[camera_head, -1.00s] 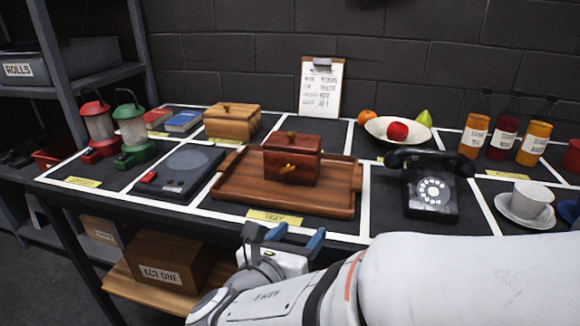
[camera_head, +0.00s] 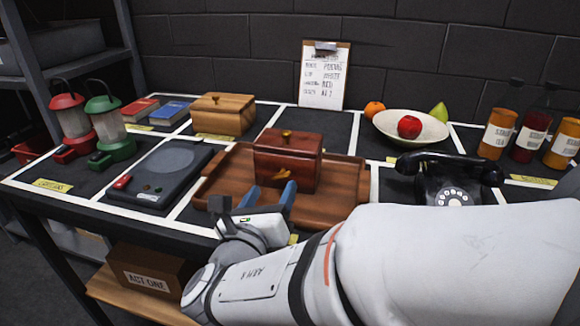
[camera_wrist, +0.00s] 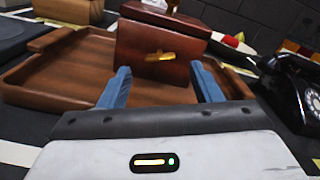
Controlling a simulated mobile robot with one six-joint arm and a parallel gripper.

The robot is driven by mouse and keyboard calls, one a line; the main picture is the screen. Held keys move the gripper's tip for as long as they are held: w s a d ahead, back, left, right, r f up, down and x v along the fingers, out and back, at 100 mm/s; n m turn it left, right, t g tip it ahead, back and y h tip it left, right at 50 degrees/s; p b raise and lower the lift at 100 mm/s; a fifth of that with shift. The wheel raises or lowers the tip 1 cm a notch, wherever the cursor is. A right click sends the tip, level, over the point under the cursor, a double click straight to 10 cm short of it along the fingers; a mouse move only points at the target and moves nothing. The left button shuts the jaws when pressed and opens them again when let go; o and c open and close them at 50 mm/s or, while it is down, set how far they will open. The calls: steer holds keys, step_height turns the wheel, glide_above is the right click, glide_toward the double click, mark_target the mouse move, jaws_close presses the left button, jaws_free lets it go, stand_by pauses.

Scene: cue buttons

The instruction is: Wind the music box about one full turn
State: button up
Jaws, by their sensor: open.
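The music box is a dark red wooden box (camera_head: 287,165) with a small knob on its lid, sitting on a brown wooden tray (camera_head: 341,196). A brass key (camera_wrist: 160,57) sticks out of its front face and lies roughly level in the wrist view. My gripper (camera_head: 255,195) is in front of the box, its two blue fingers apart and empty. In the wrist view the fingers (camera_wrist: 160,84) stand to the left and right of the key, short of the box face.
A black telephone (camera_head: 449,178) stands close to the right of the tray. A flat dark device with a red button (camera_head: 163,175) lies to the left. A lighter wooden box (camera_head: 223,114) and a fruit bowl (camera_head: 425,131) stand behind.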

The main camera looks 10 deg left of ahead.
mark_target(279, 178)
steer(key=shift+w+d+b, duration=0.2)
steer(key=shift+w+b, duration=0.15)
steer(key=shift+w, duration=1.55)
steer(key=shift+c, duration=0.2)
steer(key=c, duration=1)
